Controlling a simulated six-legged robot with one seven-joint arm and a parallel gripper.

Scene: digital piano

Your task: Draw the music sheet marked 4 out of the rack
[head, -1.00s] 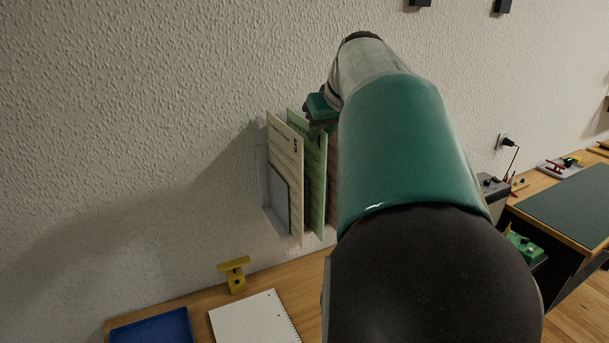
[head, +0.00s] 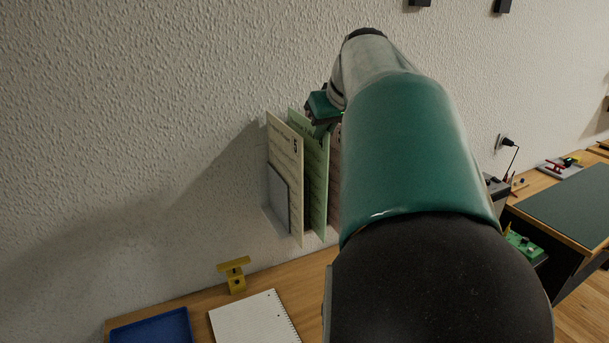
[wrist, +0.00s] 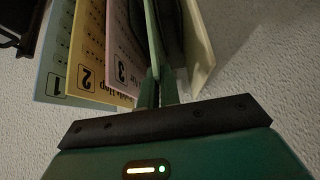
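The sheet marked 4 is the green sheet (head: 315,170), standing in the wall rack (head: 279,212) between the cream sheet marked 5 (head: 288,165) and a pink sheet. In the wrist view the green sheet (wrist: 152,35) shows as a thin edge right of the pink sheet marked 3 (wrist: 122,50). My gripper (head: 318,128) is at its upper edge. In the wrist view the fingers (wrist: 158,85) lie close together, with the edge running between them, and look shut on it. The fingertips are hard to make out.
In the wrist view, the yellow sheet marked 2 (wrist: 87,55) and the blue sheet marked 1 (wrist: 58,60) stand left of sheet 3. The cream sheet (wrist: 200,50) is close on the right. Below are a desk with a notebook (head: 252,322), blue tray (head: 152,328) and yellow object (head: 236,275).

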